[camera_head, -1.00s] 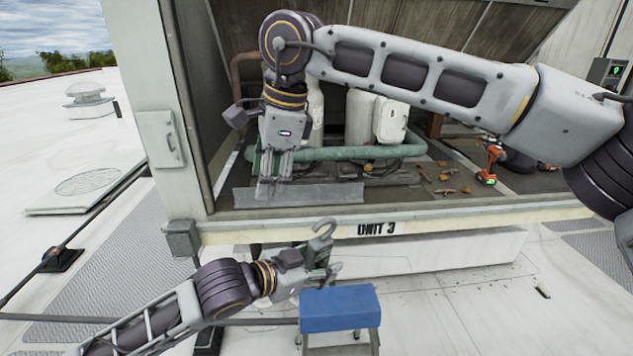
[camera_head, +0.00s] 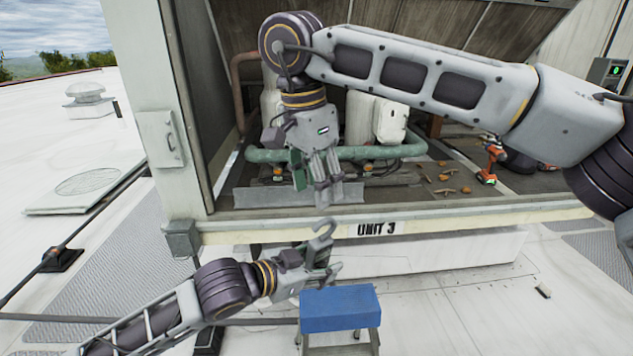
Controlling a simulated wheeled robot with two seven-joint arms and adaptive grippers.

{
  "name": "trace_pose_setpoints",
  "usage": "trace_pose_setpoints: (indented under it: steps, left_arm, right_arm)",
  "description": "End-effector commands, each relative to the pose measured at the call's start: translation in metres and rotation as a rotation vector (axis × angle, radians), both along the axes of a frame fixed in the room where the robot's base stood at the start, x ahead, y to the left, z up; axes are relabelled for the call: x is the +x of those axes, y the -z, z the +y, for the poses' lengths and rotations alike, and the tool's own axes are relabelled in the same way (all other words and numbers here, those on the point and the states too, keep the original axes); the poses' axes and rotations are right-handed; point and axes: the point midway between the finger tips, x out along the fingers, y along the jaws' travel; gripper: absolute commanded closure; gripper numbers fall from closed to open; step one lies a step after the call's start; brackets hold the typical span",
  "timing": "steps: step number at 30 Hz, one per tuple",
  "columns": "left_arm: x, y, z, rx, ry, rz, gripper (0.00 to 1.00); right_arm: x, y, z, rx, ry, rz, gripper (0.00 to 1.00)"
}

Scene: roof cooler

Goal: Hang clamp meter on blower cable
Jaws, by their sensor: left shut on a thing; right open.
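The clamp meter (camera_head: 322,240) shows as a grey open hook rising above a darker green body. My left gripper (camera_head: 320,275) is shut on its body and holds it upright in front of the unit's lower edge, above the blue-topped step stool. My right gripper (camera_head: 318,195) is open and empty inside the unit opening, above and behind the clamp meter, with its fingers pointing down in front of a green pipe. I cannot make out the blower cable for certain; the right gripper and arm cover part of the unit's inside.
A green pipe (camera_head: 380,152) crosses the opening before white containers (camera_head: 375,120). An orange drill (camera_head: 490,162) and several small brown pieces (camera_head: 445,178) lie on the unit floor at right. The blue step stool (camera_head: 340,308) stands in front of the unit. A metal lip (camera_head: 250,226) edges the opening.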

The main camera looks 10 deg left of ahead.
Motion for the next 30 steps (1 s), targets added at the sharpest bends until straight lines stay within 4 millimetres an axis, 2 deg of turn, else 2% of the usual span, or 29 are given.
trace_pose_setpoints:
  steps: [8,14,30]
  left_arm:
    - [0.000,-0.001,0.000,-0.001,0.001,-0.002,0.89]
    - [0.000,-0.001,0.000,-0.001,0.001,-0.002,0.89]
    - [0.000,-0.001,0.000,-0.001,0.001,-0.002,0.89]
  right_arm:
    - [0.000,0.002,0.000,0.001,0.001,0.001,0.48]
    - [0.002,0.013,-0.002,0.000,0.001,0.000,0.48]
    - [0.007,0.074,-0.008,0.000,0.002,0.002,0.48]
